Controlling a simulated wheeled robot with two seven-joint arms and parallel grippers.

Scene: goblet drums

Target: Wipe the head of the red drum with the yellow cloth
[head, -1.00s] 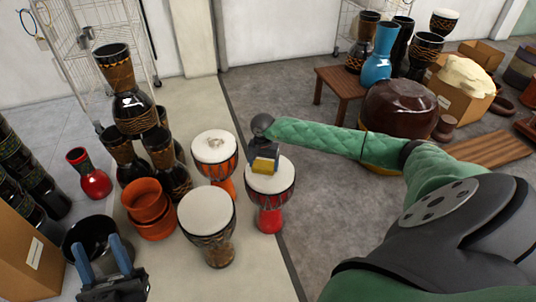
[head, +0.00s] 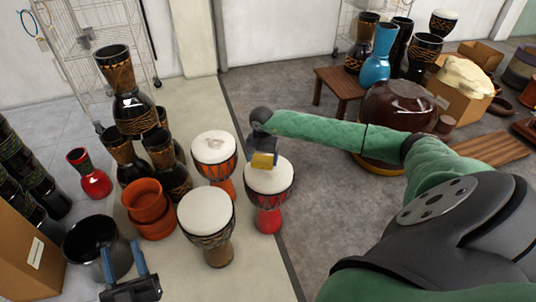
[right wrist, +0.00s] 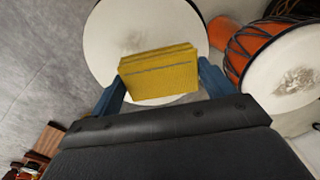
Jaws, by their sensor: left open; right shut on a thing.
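The red drum (head: 268,219) stands on the floor at mid-picture in the head view, its pale round head facing up. In the right wrist view its white head (right wrist: 115,30) carries a faint grey smudge. The folded yellow cloth (head: 264,161) is at the far part of this head; it also shows in the right wrist view (right wrist: 160,76). I cannot tell if it touches the skin. My right gripper (head: 263,152) is shut on the cloth, between its blue fingers. My left gripper (head: 122,262) is open and empty at lower left, by a black pot.
An orange drum (head: 214,149) with a smudged head stands close left of the red drum. A dark-bodied drum (head: 206,215) stands in front of it. Orange pots (head: 147,199) and stacked dark drums (head: 130,105) are further left. Floor right of the red drum is clear.

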